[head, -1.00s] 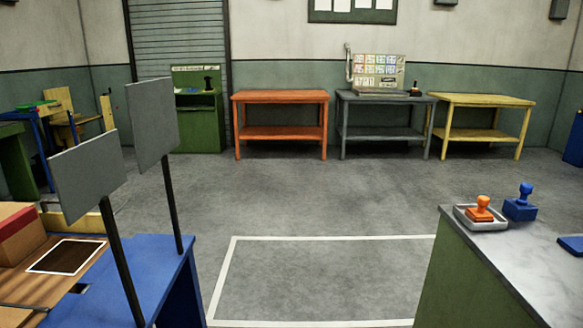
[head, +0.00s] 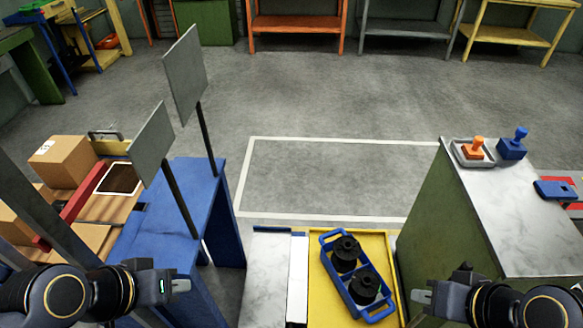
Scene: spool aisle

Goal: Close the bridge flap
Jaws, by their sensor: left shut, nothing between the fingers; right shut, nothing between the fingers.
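I cannot tell for certain which part is the bridge flap. A yellow panel (head: 118,148) with a dark handle (head: 104,133) stands at the far end of the wooden bench (head: 102,208) on the left, partly hidden by a carton. My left gripper (head: 182,286) is shut and empty, low in front of the blue table (head: 181,211), well nearer to me than the yellow panel. My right gripper (head: 420,297) is shut and empty beside the green-sided counter (head: 440,216).
Two grey sign plates (head: 185,75) on posts rise by the blue table. A cardboard box (head: 63,161) is on the bench. A blue carrier (head: 333,265) with black spools sits on a yellow surface (head: 378,245). A white-outlined floor area (head: 330,180) is clear.

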